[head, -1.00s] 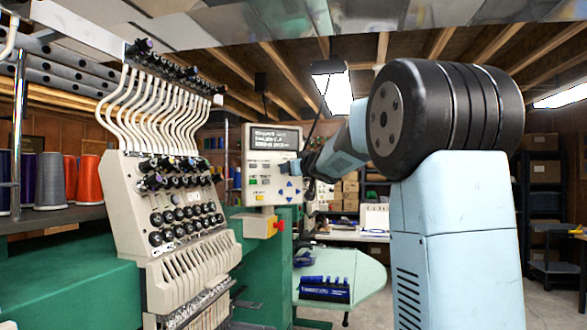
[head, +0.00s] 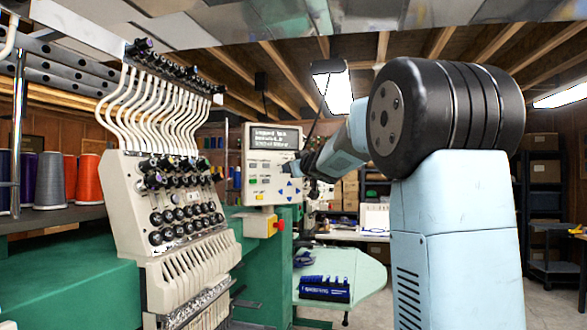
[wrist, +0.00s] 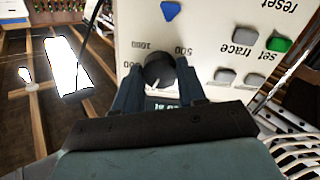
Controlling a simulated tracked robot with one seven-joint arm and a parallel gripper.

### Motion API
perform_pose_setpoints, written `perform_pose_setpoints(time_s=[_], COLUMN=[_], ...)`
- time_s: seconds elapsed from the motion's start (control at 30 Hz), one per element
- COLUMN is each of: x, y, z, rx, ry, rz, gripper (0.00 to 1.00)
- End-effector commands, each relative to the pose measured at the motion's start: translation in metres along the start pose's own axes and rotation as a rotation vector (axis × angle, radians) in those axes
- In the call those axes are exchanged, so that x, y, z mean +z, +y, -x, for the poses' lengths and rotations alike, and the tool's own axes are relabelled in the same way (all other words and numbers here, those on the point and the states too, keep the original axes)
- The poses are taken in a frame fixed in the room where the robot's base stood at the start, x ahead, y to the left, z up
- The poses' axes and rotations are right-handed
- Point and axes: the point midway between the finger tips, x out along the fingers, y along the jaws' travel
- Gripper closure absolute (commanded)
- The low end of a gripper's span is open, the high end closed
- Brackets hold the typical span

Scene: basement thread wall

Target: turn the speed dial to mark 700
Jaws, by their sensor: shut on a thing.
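The speed dial (wrist: 159,68) is a small black round knob on the cream control panel (wrist: 215,58), seen upside down in the wrist view. My gripper (wrist: 158,78) is shut on the dial, one finger on each side. Printed marks around it read 500 on the right and 1000 at the upper left; another at the left is partly hidden. A small pale line shows on the knob's lower edge. The marks below are hidden by the fingers. In the head view my gripper (head: 300,168) is at the panel's (head: 258,168) right edge, and the dial is hidden behind it.
The panel has a display (head: 275,138), several buttons, blue arrow keys and a red stop button (head: 279,224) below it. The embroidery machine head (head: 175,210) stands to the left. A pale table (head: 350,278) with a blue item lies below the arm.

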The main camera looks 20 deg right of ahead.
Motion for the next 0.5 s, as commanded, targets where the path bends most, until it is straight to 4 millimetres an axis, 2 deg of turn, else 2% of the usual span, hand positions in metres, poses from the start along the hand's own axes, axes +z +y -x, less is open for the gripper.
perform_pose_setpoints(time_s=[0.5], x=[0.0010], y=[-0.0022], z=[-0.0002], rx=[-0.002], ry=[-0.001], rz=[0.463], gripper=[0.90])
